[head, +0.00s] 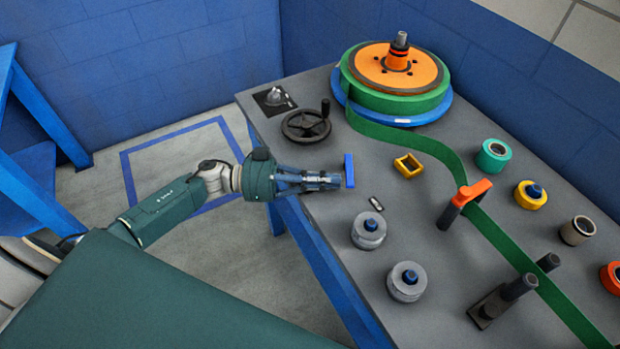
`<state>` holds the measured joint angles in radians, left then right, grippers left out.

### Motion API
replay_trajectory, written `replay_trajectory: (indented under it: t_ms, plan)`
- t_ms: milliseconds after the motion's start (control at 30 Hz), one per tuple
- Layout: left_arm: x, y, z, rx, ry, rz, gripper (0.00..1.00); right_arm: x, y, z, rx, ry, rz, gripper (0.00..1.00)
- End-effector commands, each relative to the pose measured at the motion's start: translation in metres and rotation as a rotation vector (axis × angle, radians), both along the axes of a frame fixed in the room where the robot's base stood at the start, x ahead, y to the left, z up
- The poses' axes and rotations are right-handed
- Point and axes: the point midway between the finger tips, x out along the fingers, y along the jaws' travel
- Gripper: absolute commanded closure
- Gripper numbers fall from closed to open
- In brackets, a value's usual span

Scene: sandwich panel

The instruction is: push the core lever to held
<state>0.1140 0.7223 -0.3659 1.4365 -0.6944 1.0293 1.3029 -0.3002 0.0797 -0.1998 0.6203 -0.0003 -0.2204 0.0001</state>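A small upright blue handle (349,170) stands at the left edge of the grey bench, and may be the core lever; no readable label confirms this. My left gripper (338,181) reaches in from the left with its fingers at this handle. The fingers look close together, but whether they touch or grip the handle is unclear. My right gripper is not in view.
The grey bench (335,225) carries a black handwheel (306,125), a green roll (395,100) on a blue disc, a yellow square frame (408,166) and grey spools (368,231). A green strip (510,244) crosses the right side. Blue walls stand behind.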

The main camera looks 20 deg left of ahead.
Motion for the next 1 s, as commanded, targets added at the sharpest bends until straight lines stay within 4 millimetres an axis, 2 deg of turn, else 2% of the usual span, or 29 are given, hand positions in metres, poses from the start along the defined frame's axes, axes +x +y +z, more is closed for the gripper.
replay_trajectory:
  t_ms: [100,433,733,1000]
  plan:
    - [0.002,-0.006,0.001,-0.001,-0.002,-0.001,1.00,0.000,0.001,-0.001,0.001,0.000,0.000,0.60]
    - [0.002,-0.006,0.001,-0.001,0.000,0.000,1.00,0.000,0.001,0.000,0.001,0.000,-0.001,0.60]
    - [0.001,-0.016,0.006,-0.003,0.003,0.103,1.00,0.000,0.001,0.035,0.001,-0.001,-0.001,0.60]
    - [0.002,-0.024,0.000,-0.001,-0.001,0.113,1.00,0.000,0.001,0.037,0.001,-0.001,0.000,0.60]
